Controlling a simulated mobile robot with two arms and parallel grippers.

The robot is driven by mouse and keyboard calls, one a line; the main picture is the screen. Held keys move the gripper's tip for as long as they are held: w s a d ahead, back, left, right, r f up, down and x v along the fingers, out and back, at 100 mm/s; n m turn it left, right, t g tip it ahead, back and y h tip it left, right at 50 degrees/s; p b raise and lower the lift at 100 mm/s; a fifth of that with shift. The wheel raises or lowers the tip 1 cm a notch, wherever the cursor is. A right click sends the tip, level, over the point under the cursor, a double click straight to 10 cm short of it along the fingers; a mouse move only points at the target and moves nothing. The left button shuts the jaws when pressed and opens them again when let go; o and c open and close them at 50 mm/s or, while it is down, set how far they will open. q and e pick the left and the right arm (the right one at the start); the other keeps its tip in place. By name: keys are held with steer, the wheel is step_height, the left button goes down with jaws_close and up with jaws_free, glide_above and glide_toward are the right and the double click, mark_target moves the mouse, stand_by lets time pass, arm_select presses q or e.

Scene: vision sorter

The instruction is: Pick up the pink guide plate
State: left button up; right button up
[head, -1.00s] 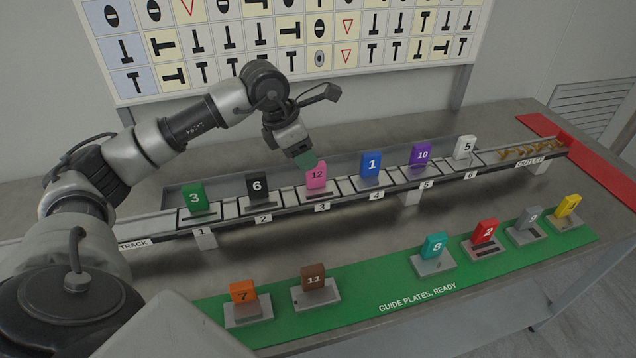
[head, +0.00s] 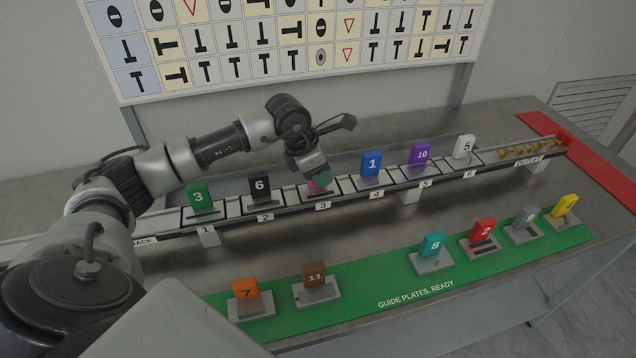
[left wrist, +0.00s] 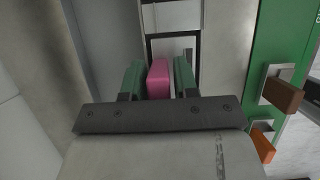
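The pink guide plate (head: 313,186) stands in its slot at position 3 on the track, mostly hidden by my left gripper (head: 318,174) in the head view. In the left wrist view the pink plate (left wrist: 159,78) stands between the two green fingers of my left gripper (left wrist: 159,80). A finger is on each side of the plate, with what looks like a thin gap on each side. The fingers look open around it. The plate's number is hidden now. My right gripper is not in view.
On the track (head: 290,207), the black plate (head: 260,189) and blue plate (head: 372,163) flank the pink one, with green, purple and white plates further out. Several other plates stand on the green mat (head: 375,292) in front. A board of symbols hangs behind.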

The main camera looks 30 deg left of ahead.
arm_select(q)
jaws_close()
steer(key=shift+r, duration=0.1)
